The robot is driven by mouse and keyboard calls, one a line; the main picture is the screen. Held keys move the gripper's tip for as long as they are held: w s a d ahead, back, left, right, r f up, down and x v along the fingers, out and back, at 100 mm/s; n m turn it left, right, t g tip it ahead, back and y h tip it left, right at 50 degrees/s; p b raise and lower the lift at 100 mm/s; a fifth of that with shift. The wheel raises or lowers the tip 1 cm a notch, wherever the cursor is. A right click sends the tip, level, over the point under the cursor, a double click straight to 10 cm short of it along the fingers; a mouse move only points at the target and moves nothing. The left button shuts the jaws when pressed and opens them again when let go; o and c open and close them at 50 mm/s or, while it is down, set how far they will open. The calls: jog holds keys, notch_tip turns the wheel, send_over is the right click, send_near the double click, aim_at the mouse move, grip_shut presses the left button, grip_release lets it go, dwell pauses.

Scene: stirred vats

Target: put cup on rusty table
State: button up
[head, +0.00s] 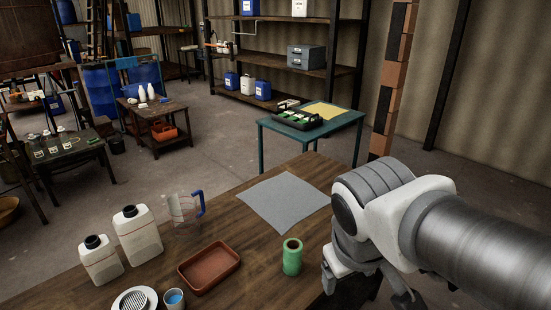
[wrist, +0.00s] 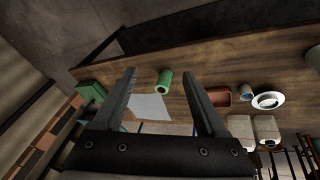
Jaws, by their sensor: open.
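A small grey-white cup (head: 173,299) with blue inside stands on the wooden table (head: 235,225), at the front edge of the head view. The cup also shows in the wrist view (wrist: 246,92), right of my gripper. My gripper (wrist: 160,75) is open and empty, with the cup outside its fingers. In the head view my arm reaches in from the right, and its fingers are partly hidden. A low dark brown table (head: 174,106) with a worn look stands on the floor further back; I cannot tell for sure that it is the rusty one.
Near the cup stand a white strainer-like dish (head: 134,300), a terracotta tray (head: 209,268), two white jugs (head: 138,235), a clear pitcher (head: 183,210) and a green cylinder (head: 292,257). A grey sheet (head: 284,202) lies flat. A teal table (head: 335,130) stands behind.

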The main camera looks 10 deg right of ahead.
jog(key=shift+o, duration=0.2)
jog(key=r+m, duration=0.1)
jog(key=s+a+r+m+t+y, duration=0.1)
jog(key=r, duration=0.1)
jog(key=shift+s+a+m+t+y, duration=0.1)
jog(key=shift+a+m+t+y, duration=0.05)
jog(key=shift+m+t+y, duration=0.15)
jog(key=o, duration=0.3)
jog(key=shift+a+r, duration=0.1)
jog(key=shift+r, duration=0.1)
jog(key=n+g+b, duration=0.3)
jog(key=n+g, duration=0.2)
jog(key=n, duration=1.2)
send_over(174, 298)
jog(key=s+d, duration=0.1)
jog(key=s, duration=0.1)
notch_tip(174, 298, down, 17)
jog(key=shift+w+a+f+b, duration=0.1)
jog(key=shift+f+b, duration=0.6)
jog(key=shift+f, duration=3.55)
jog(key=shift+w+f+b, duration=0.1)
jog(key=shift+f+b, duration=0.55)
jog(key=shift+f, duration=3.55)
